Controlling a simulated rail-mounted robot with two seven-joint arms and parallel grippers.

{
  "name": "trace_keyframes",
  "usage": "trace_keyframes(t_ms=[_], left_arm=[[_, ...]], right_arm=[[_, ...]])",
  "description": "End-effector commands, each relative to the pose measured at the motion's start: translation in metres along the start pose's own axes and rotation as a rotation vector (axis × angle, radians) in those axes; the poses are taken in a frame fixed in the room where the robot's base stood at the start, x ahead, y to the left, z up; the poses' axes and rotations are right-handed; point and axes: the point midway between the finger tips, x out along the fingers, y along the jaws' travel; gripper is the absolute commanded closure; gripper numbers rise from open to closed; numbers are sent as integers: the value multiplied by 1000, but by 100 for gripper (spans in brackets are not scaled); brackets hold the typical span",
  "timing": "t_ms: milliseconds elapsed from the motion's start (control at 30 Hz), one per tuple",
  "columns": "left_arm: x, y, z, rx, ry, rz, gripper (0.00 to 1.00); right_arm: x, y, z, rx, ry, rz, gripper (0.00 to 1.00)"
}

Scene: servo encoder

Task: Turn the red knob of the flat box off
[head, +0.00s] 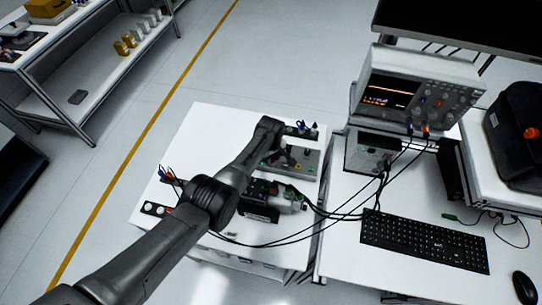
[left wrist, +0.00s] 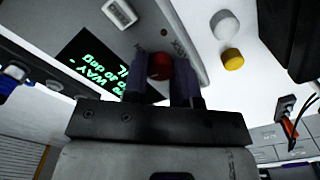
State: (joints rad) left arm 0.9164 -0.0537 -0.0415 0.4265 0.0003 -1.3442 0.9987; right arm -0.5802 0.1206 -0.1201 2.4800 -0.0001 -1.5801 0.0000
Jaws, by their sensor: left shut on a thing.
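The flat box (head: 308,163) is a grey panel lying on the white table, partly hidden behind my left arm in the head view. In the left wrist view its grey face (left wrist: 196,50) carries a dark display (left wrist: 95,60) with green text, a white switch (left wrist: 120,12) and the red knob (left wrist: 160,66). My left gripper (left wrist: 162,75) is shut on the red knob, one finger on each side of it. In the head view my left gripper (head: 285,152) is over the box, and the knob is hidden there. My right gripper is not in view.
A dark motor unit (head: 262,192) with cables stands just in front of the box. An oscilloscope (head: 415,90), a power supply (head: 370,153) and a keyboard (head: 425,240) are on the right bench. Black cables cross to the white table (head: 205,125), whose back left is clear.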

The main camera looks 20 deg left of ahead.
Motion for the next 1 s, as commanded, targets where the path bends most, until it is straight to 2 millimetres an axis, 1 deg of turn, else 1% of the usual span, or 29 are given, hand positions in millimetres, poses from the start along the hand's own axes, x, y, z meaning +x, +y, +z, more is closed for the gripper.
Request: trace_keyframes(t_ms=[200,400,933,967,1000], left_arm=[[0,0,0,-105,0,1,98],[0,0,0,-158,1,0,98],[0,0,0,-178,1,0,98],[0,0,0,-178,1,0,73],[0,0,0,-178,1,0,69]], right_arm=[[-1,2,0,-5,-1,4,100],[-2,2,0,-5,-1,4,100],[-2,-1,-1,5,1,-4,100],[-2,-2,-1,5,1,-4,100],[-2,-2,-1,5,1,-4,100]])
